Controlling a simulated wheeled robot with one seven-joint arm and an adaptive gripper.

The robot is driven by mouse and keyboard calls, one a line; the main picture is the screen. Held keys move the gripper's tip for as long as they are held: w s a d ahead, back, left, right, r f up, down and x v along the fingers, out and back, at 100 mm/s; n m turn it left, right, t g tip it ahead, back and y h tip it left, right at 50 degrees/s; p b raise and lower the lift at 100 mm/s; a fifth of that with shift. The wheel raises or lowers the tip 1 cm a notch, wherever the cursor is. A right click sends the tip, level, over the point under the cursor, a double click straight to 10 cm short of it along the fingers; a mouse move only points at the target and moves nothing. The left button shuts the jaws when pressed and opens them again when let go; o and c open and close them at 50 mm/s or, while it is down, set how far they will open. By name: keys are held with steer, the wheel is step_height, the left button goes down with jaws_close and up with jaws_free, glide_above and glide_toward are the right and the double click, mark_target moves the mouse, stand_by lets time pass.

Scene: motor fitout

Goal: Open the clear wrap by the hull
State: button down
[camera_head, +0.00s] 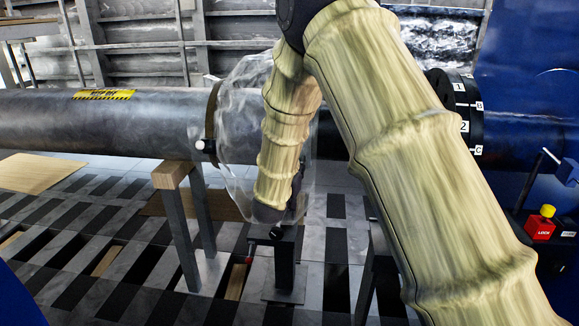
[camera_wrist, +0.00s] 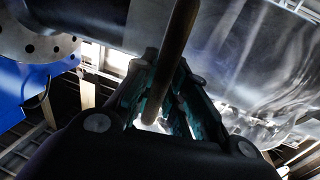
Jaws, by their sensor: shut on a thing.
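The clear wrap (camera_head: 236,105) is a crinkled transparent sheet around the grey shaft (camera_head: 150,122), just right of a dark brown band (camera_head: 211,112). In the wrist view the wrap (camera_wrist: 268,75) shows at the right, bulging around the shaft. My gripper (camera_wrist: 163,88) has its teal-padded fingers around a brownish bar (camera_wrist: 180,35), which runs from the top of the view down between them. I cannot tell whether the bar belongs to the wrap. In the head view my sleeved arm reaches in front of the wrap and hides part of it.
A black flange (camera_head: 462,110) marked with numbers and letters is on the shaft at right, beside blue machinery (camera_head: 530,100). A red lock box with a yellow knob (camera_head: 541,224) sits at lower right. A wood-topped stand (camera_head: 177,176) supports the shaft above slatted floor.

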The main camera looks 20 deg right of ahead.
steer(key=shift+w+a, duration=0.1)
steer(key=shift+a, duration=0.05)
steer(key=c, duration=1.4)
jaws_free()
steer(key=v, duration=1.2)
steer(key=shift+f, duration=0.1)
